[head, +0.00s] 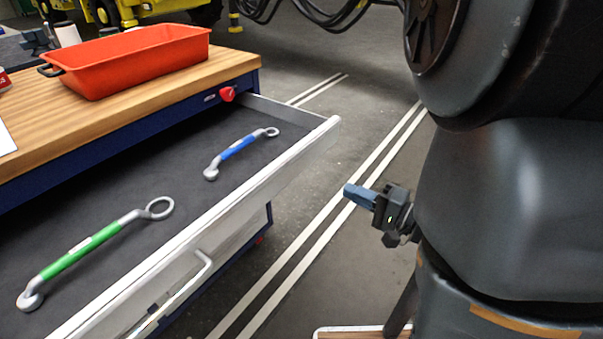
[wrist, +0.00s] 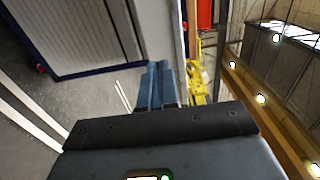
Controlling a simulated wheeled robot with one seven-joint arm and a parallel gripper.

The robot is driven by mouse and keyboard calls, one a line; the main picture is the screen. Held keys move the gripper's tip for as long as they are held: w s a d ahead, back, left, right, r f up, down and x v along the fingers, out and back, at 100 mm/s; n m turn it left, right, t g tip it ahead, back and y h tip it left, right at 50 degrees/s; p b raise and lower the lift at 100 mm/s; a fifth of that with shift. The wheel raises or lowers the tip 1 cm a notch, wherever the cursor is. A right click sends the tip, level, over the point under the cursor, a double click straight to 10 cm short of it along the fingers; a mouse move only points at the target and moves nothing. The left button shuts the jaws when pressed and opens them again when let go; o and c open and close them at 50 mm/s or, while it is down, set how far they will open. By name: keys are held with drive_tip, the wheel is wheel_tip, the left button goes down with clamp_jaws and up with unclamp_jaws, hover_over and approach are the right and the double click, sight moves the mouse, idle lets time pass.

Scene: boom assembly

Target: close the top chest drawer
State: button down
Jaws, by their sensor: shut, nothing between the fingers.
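The top chest drawer (head: 255,182) is pulled well out in the head view, with a dark liner, a pale front and a light bar handle (head: 178,293). A green-handled wrench (head: 82,250) and a blue-handled wrench (head: 238,147) lie inside it. My gripper (head: 358,194) is shut and empty, in the air to the right of the drawer front and apart from it. In the wrist view its blue fingers (wrist: 157,88) are together, with the pale chest front (wrist: 85,35) beyond them at the upper left.
A wooden top (head: 150,96) on the blue chest carries a red-orange bin (head: 130,60). A red knob (head: 227,94) sits at the chest's corner. Open floor (head: 310,165) with white lines lies right of the drawer. Yellow machinery (head: 150,10) stands at the back.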

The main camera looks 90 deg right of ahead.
sight(213, 136)
drive_tip(key=p+x, duration=0.2)
drive_tip(key=x, duration=1.1)
drive_tip(key=shift+w+d, duration=0.1)
drive_tip(key=shift+w, duration=0.05)
drive_tip(key=b+x, duration=0.8)
drive_tip(key=x, duration=2.5)
drive_tip(key=shift+f, duration=0.2)
drive_tip(key=shift+w+d+b, duration=0.35)
drive_tip(key=shift+w+b, duration=0.05)
drive_tip(key=shift+w, duration=0.1)
drive_tip(key=shift+w+r, duration=0.1)
drive_tip(key=shift+r, duration=0.1)
drive_tip(key=shift+w, duration=0.1)
